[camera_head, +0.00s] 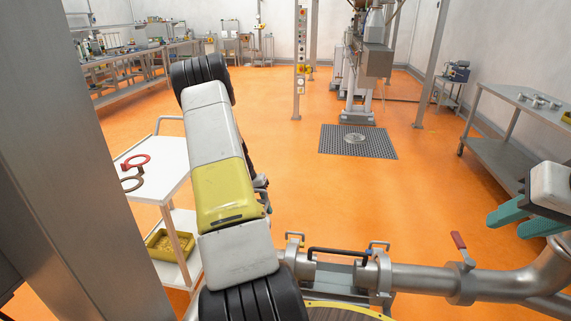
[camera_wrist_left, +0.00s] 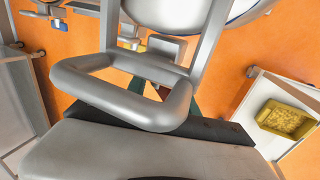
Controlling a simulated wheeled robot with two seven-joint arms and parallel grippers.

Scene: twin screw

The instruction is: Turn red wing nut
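Red shows on a lever handle (camera_head: 459,240) on the steel pipe (camera_head: 420,279) and on a ring-shaped part (camera_head: 136,161) on the white cart. My right gripper (camera_head: 507,226) has teal fingers with a gap between them; it is empty, above and right of the lever. My left gripper is hidden behind my white and yellow arm in the head view. In the left wrist view, a grey metal loop (camera_wrist_left: 130,100) covers most of it, with only teal slivers (camera_wrist_left: 206,94) showing.
A black-gripped handle (camera_head: 338,252) sits between clamps on the pipework at the front. The white cart (camera_head: 150,190) at left holds a yellow bin (camera_head: 170,245), also in the left wrist view (camera_wrist_left: 285,119). A steel table (camera_head: 520,103) stands at right. The orange floor beyond is mostly clear.

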